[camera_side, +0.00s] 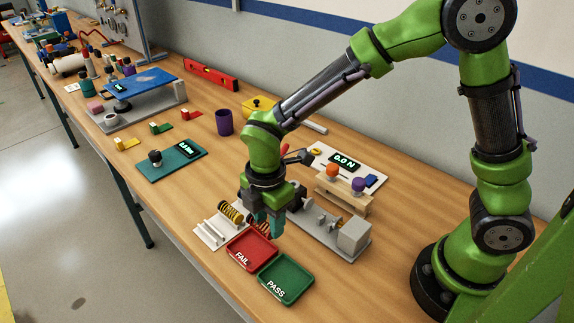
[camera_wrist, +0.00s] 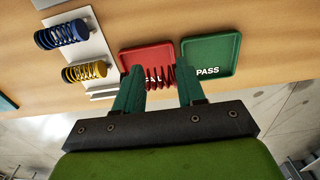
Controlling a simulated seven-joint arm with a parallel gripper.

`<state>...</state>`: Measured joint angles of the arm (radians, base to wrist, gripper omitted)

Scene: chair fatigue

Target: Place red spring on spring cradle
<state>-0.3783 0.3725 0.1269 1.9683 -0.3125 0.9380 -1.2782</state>
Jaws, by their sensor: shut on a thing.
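My gripper (camera_wrist: 160,80) is shut on the red spring (camera_wrist: 161,76), which lies crosswise between its two teal fingers. In the side view, my gripper (camera_side: 265,220) points down behind the red FAIL tray, and part of the red spring (camera_side: 256,226) shows beside the fingers. The spring cradle, a white ridged rack (camera_side: 207,234), is just left of my gripper; it also shows in the wrist view (camera_wrist: 98,44). A yellow spring (camera_wrist: 85,71) and a blue spring (camera_wrist: 62,34) lie on it. In the wrist view, the red spring is apart from the cradle and overlaps the FAIL tray.
The red FAIL tray (camera_side: 250,251) and green PASS tray (camera_side: 287,279) stand at the table's front edge. A grey test rig (camera_side: 352,237) is close on the right. Open tabletop lies left of the cradle.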

